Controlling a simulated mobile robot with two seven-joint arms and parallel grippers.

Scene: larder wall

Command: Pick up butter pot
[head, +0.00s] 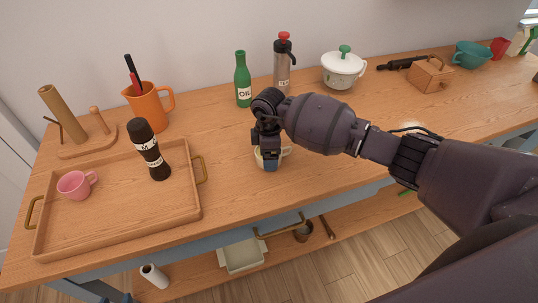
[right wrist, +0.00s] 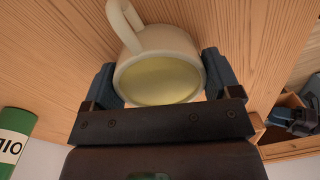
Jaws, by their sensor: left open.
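The butter pot (head: 259,161) is a small cream pot with a handle, near the counter's front edge. In the head view it is mostly hidden behind my right gripper (head: 268,160). The right wrist view shows the pot (right wrist: 160,62) with its pale yellow inside facing the camera. There the fingers of my right gripper (right wrist: 162,85) stand on both sides of the pot, very close to its wall; I cannot tell whether both press on it. Two blue tips of my left gripper (head: 115,299) show at the bottom left edge, apart and empty, below the counter top.
A wooden tray (head: 120,236) with a pink cup (head: 76,184) and a dark grinder (head: 151,150) is at left. A green oil bottle (head: 242,80), a tall flask (head: 283,68) and a white lidded pot (head: 342,70) stand behind. Counter right of the butter pot is mostly clear.

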